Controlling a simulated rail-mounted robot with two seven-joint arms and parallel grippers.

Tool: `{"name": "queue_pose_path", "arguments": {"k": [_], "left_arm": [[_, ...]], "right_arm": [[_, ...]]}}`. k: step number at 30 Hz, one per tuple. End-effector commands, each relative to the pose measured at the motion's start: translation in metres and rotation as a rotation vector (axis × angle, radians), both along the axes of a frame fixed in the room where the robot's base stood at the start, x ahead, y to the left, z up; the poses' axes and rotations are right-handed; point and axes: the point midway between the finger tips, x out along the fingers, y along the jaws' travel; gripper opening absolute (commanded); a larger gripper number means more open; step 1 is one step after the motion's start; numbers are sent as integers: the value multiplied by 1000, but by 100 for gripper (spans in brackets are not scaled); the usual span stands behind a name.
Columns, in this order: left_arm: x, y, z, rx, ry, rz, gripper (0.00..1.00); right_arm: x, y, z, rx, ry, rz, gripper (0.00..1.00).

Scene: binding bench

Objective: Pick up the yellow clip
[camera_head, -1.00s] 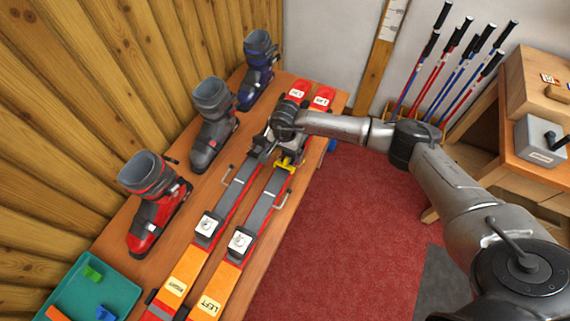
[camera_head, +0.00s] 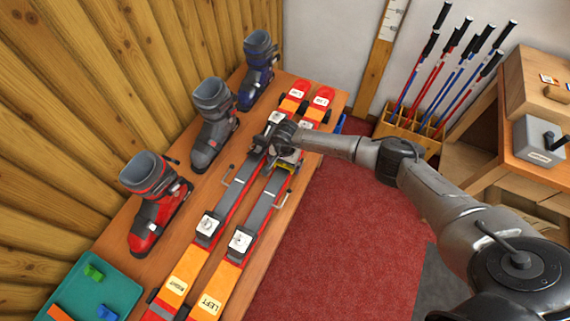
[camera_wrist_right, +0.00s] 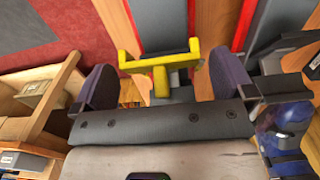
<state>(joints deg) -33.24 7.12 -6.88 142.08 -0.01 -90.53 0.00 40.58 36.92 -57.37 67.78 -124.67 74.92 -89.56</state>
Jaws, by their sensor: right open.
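The yellow clip (camera_wrist_right: 158,62) sits at the grey binding of the ski marked LEFT (camera_head: 240,243). In the right wrist view it shows as a yellow bar with raised ends and a short stem. My right gripper (camera_wrist_right: 165,84) is open, with one dark finger on each side of the clip's stem. The clip appears between or just beyond the fingertips, and I see no grip on it. In the head view my right gripper (camera_head: 283,155) hides most of the clip (camera_head: 289,166). My left gripper is out of view.
The ski marked RIGHT (camera_head: 187,268) lies alongside on the wooden bench (camera_head: 135,210). Red (camera_head: 155,200), grey (camera_head: 213,112) and blue (camera_head: 257,65) boots stand along the wall side. A green tray (camera_head: 125,287) is at the near left. A pole rack (camera_head: 410,128) stands beyond the red floor.

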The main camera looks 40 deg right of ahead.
Motion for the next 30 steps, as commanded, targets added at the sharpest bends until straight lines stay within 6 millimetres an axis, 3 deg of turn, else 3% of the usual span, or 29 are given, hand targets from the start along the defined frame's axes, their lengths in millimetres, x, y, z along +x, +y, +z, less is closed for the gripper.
{"name": "queue_pose_path", "arguments": {"k": [4, 18, 30], "left_arm": [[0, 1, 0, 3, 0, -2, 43], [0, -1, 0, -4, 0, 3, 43], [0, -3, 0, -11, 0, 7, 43]], "right_arm": [[0, 0, 0, 0, 0, 0, 98], [0, 0, 0, 0, 0, 0, 53], [1, -1, 10, -1, -2, 1, 51]]}}
